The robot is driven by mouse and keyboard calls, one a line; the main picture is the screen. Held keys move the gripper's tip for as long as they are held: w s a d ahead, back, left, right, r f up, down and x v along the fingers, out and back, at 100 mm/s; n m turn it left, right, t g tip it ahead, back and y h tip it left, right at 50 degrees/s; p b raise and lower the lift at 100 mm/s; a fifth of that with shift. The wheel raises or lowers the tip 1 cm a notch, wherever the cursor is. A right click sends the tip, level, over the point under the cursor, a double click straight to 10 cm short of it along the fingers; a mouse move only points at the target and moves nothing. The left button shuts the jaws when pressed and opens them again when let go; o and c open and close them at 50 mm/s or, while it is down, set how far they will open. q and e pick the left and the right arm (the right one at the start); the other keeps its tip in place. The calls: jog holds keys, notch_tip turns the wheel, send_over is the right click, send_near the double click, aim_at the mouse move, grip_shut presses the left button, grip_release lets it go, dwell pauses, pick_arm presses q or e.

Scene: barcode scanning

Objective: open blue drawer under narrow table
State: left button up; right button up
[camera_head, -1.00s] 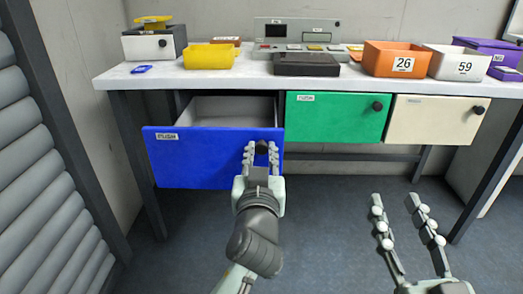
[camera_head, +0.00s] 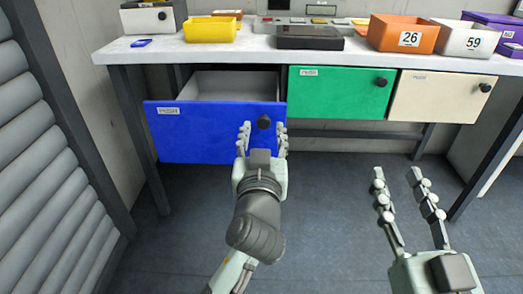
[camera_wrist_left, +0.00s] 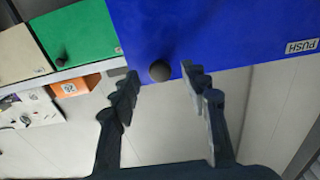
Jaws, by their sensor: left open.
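The blue drawer (camera_head: 208,137) under the narrow table (camera_head: 130,53) stands pulled out, with its grey inside showing. Its front carries a PUSH label and a dark round knob (camera_head: 264,122). My left gripper (camera_head: 262,131) is open, with its fingers on either side of the knob in the head view. In the left wrist view the knob (camera_wrist_left: 160,71) shows between and just beyond the open fingertips (camera_wrist_left: 160,78). My right gripper (camera_head: 395,178) is open and empty, low on the right, away from the drawers.
A closed green drawer (camera_head: 335,92) and a closed cream drawer (camera_head: 428,97) are to the right. Yellow (camera_head: 210,30), orange (camera_head: 402,35) and white (camera_head: 462,40) bins stand on the tabletop. Grey slatted panelling (camera_head: 50,170) is at the left. The floor below is clear.

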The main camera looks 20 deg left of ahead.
pick_arm(q)
jog(key=v, duration=0.9)
jog(key=shift+s, duration=0.4)
jog(key=shift+d, duration=0.1)
